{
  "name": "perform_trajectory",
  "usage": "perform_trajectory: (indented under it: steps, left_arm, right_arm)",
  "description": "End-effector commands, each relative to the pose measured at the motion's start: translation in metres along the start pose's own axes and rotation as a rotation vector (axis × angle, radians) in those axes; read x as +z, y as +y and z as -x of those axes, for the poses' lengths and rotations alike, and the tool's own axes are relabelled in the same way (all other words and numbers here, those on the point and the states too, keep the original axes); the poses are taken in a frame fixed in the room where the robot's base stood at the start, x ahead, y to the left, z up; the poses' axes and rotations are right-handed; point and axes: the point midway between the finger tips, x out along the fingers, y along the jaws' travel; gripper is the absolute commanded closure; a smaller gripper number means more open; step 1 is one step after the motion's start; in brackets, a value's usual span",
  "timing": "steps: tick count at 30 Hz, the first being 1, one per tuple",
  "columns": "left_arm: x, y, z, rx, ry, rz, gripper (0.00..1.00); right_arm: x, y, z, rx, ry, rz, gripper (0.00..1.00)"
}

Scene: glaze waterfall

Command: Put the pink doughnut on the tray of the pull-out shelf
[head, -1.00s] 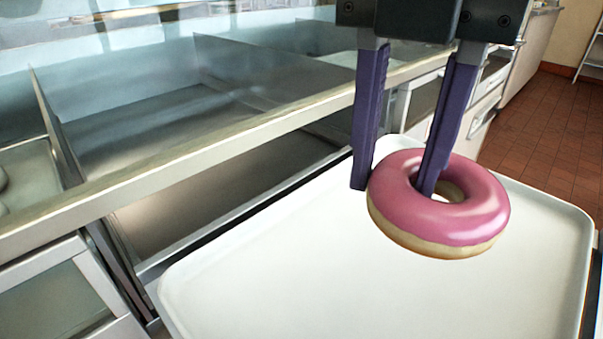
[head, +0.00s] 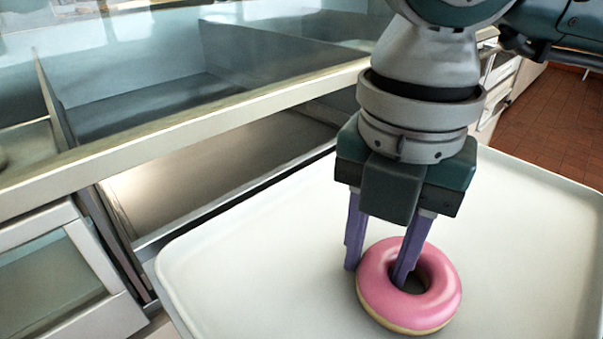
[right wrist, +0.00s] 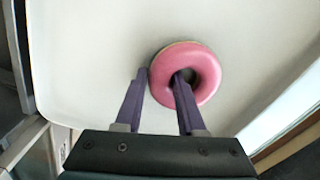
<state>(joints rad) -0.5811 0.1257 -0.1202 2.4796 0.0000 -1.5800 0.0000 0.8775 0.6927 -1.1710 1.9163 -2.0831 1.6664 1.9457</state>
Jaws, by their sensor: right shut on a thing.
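The pink doughnut (head: 440,298) has glossy pink icing over a pale base and is at the white tray of the pull-out shelf (head: 260,270), low over or on its surface. I cannot tell if it touches the tray. My right gripper (head: 377,275) is shut on the doughnut's ring, with one purple finger in the hole and the other outside its left side. The right wrist view also shows the doughnut (right wrist: 205,82) and the fingers (right wrist: 160,85) against the white tray (right wrist: 90,60). My left gripper is not in view.
A metal-framed counter with glass and divided compartments (head: 140,95) runs along the left and back. Its pale front rail (head: 180,140) lies beside the tray. The tray around the doughnut looks bare. Red tiled floor (head: 550,120) shows at the right.

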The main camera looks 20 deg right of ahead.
Motion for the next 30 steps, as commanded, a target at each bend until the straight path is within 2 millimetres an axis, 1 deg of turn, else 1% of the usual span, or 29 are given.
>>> perform_trajectory:
  steps: [4, 5, 12, 19, 23, 26, 30]
  left_arm:
    - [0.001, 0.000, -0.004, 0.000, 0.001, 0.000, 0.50]
    - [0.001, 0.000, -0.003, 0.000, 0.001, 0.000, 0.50]
    - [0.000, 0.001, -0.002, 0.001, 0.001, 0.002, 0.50]
    - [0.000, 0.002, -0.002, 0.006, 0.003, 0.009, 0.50]
    - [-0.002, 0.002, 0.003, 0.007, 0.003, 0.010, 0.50]
    - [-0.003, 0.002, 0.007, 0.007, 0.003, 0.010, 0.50]
    - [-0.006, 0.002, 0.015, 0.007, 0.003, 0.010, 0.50]
  right_arm:
    - [0.000, 0.000, -0.004, 0.000, 0.000, 0.000, 1.00]
    - [0.000, 0.000, -0.003, 0.000, 0.000, 0.000, 0.59]
    - [0.000, 0.000, -0.003, 0.000, 0.000, 0.000, 0.32]
    - [0.000, 0.000, -0.002, 0.000, 0.000, 0.000, 0.32]
    - [0.000, 0.001, 0.006, 0.002, -0.001, 0.000, 0.32]
    - [0.000, 0.001, 0.023, 0.003, -0.001, 0.001, 0.32]
    - [0.000, 0.001, 0.057, 0.004, -0.002, 0.001, 0.32]
